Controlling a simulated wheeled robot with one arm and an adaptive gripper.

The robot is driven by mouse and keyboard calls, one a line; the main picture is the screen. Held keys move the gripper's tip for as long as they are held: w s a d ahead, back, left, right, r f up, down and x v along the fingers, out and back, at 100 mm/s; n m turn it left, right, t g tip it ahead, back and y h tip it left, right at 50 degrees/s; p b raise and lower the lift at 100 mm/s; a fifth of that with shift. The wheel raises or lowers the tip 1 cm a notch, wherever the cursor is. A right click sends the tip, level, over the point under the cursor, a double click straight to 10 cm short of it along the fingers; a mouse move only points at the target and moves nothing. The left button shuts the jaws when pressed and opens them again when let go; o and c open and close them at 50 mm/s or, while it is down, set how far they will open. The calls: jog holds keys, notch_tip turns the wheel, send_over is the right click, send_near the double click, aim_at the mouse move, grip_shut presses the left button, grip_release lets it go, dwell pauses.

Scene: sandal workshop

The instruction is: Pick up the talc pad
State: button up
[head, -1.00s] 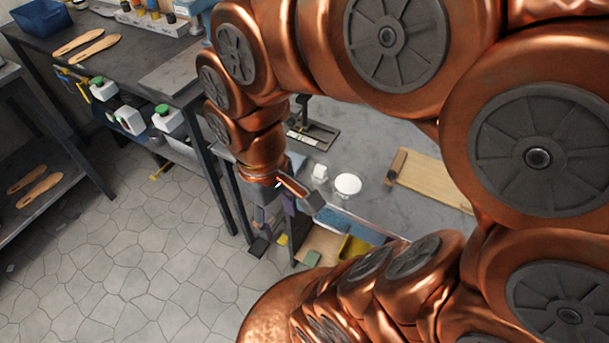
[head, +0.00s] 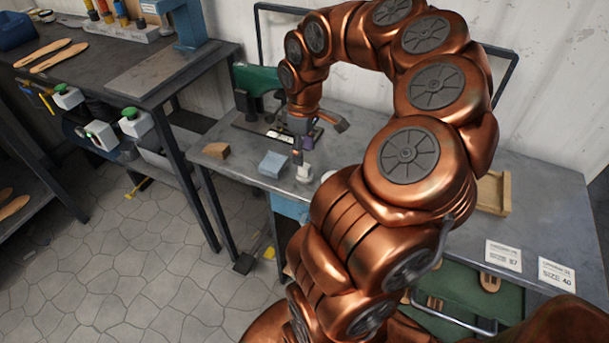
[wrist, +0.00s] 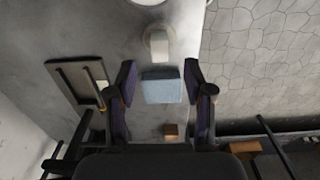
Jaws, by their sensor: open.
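My gripper (head: 302,155) hangs above the grey workbench in the head view, fingers pointing down. In the wrist view my gripper (wrist: 160,82) has its two dark purple fingers spread wide, with nothing held. A small off-white block on a round beige base (wrist: 159,45), which looks like the talc pad, stands on the bench ahead of the fingertips. It also shows close under the fingers in the head view as the talc pad (head: 304,174). A light blue block (wrist: 162,88) lies between the fingers in the picture, below them; whether they touch it cannot be told.
A brown wooden block (head: 215,150) lies near the bench's left end. A green machine (head: 258,80) stands behind. A white dish shows partly at the wrist view's top edge (wrist: 150,2). A wooden tray (head: 494,192) and size cards (head: 503,256) lie to the right.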

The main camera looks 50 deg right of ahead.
aim_at(305, 165)
jog(key=shift+s+f+p, duration=0.1)
jog(key=shift+f+p, duration=0.3)
jog(key=shift+f, duration=2.75)
grip_shut()
